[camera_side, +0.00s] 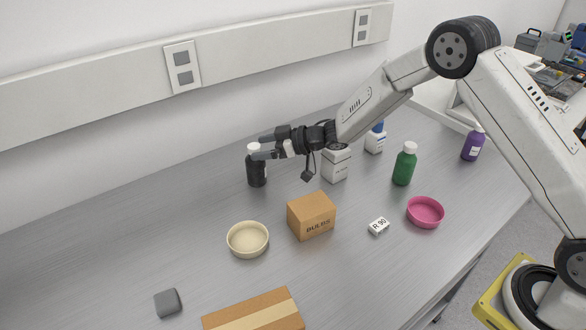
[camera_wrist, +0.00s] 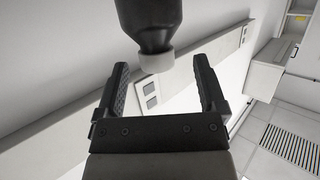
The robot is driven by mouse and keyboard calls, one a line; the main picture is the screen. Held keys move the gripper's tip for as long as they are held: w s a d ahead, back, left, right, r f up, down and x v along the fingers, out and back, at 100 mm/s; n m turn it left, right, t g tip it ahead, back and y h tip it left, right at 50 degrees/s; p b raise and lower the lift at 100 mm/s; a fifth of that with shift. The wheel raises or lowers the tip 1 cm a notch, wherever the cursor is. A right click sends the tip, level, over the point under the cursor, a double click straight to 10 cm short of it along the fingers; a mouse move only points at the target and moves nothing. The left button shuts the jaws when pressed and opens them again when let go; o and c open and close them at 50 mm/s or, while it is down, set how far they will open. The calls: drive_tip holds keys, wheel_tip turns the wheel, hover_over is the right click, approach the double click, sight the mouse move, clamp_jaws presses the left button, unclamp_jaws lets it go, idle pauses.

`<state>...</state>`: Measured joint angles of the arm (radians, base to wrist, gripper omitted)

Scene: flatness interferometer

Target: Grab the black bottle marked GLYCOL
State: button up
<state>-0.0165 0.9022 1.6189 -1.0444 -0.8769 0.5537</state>
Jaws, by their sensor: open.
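The black bottle (camera_side: 257,172) with a white cap stands upright at the back of the grey bench, left of my arm in the side view. Its label cannot be read. My gripper (camera_side: 258,148) is level with the top of the bottle, fingers pointing left, and overlaps its neck and cap in that view. In the wrist view the bottle (camera_wrist: 146,20) appears upside down, its white cap just beyond the fingertips of my gripper (camera_wrist: 158,65). The fingers are spread and nothing is held. Whether a finger touches the bottle cannot be told.
A BULBS box (camera_side: 312,217) and a cream bowl (camera_side: 248,240) stand in front. White containers (camera_side: 336,165), a green bottle (camera_side: 405,165), a pink bowl (camera_side: 425,212) and a purple bottle (camera_side: 472,146) are to the right. The bench (camera_side: 130,240) left of the black bottle is clear.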

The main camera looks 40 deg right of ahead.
drive_tip(key=shift+x, duration=2.2)
drive_tip(key=shift+w, duration=0.1)
drive_tip(key=shift+d, duration=0.1)
clamp_jaws()
drive_tip(key=shift+r, duration=0.1)
